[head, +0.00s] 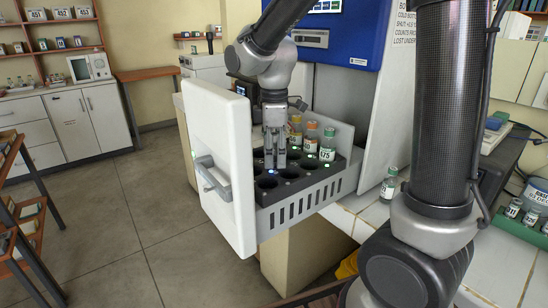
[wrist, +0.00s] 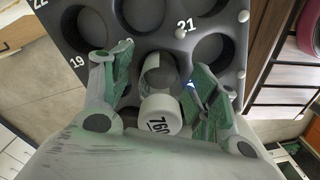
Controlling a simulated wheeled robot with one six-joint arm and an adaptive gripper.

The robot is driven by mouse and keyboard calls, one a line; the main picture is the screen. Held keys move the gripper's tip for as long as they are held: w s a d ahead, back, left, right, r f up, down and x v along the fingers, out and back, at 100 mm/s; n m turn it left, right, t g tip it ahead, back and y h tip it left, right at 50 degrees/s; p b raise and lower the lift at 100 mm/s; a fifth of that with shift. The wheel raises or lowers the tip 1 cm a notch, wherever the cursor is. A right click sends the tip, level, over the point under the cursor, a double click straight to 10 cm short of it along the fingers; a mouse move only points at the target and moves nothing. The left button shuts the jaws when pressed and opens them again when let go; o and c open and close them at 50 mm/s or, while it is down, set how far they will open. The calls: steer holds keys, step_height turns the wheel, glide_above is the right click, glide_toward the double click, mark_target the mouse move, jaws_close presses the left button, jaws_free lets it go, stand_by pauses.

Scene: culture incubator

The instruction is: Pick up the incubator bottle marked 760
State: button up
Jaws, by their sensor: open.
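The bottle marked 760 (wrist: 160,116) shows in the wrist view, with a white band bearing the number in black and a greyish, glassy part beyond it. It lies between the two green-padded fingers of my gripper (wrist: 156,82), with gaps seen on both sides. The gripper is open. In the head view my gripper (head: 275,158) points down into the dark rack (head: 298,186) of the pulled-out drawer. I cannot make out the 760 bottle there. Whether its base is seated in a rack hole is not clear.
Several capped bottles, one marked 675 (head: 327,146), stand in the rack right of my gripper. The drawer's white front (head: 222,165) rises close on the left. A lone bottle (head: 389,186) stands on the tiled counter. Several rack holes (wrist: 210,52) are empty.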

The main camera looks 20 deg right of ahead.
steer(key=shift+c, duration=0.2)
steer(key=c, duration=1.2)
